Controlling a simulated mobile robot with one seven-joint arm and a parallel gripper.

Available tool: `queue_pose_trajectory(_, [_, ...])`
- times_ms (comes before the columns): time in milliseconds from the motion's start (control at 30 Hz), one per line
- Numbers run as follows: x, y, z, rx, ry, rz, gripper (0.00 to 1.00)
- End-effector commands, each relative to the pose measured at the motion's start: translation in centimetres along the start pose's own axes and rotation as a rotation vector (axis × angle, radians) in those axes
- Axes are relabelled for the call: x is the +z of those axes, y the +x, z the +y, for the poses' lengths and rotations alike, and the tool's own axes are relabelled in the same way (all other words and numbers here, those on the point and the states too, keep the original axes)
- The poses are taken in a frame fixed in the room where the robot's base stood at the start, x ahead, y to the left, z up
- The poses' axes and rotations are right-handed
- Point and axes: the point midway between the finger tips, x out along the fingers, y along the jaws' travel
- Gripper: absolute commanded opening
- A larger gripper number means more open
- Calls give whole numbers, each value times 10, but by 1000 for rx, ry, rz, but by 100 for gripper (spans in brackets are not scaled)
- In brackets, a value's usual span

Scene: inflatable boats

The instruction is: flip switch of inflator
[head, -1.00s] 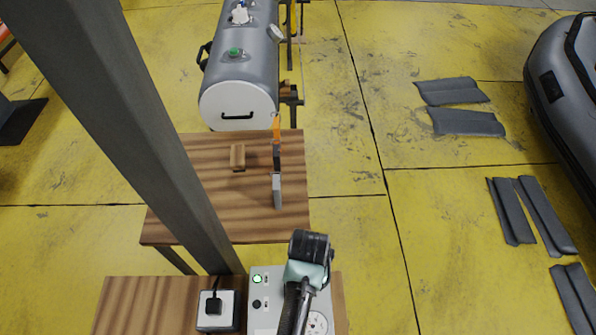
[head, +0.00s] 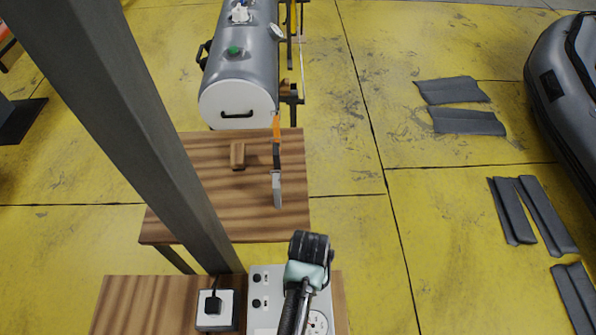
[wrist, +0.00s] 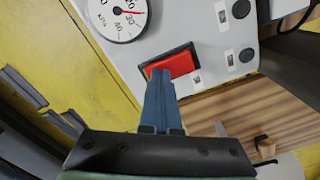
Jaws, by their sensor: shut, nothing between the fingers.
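The inflator is a light grey box (head: 264,318) at the bottom of the head view, on a wooden table. In the wrist view its panel (wrist: 185,20) shows a red rocker switch (wrist: 172,64) in a black frame. My gripper (wrist: 160,74) is shut and empty, with its blue-grey fingertips at the near edge of the red switch, seemingly touching it. In the head view my wrist hides the switch and the fingertips. A round pressure gauge (wrist: 122,15) sits beside the switch. Two dark round fittings (head: 257,290) show on the panel.
A power outlet box with a black plug (head: 217,309) stands left of the inflator. A second table holds a wooden block (head: 238,156) and an orange-handled tool (head: 277,160). A grey post (head: 140,130) rises on the left.

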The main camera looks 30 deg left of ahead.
Motion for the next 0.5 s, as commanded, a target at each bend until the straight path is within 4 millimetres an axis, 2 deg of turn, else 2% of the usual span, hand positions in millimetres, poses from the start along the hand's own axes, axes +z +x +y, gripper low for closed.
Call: queue_pose_trajectory(500, [1, -40, 0, 0, -1, -2, 0])
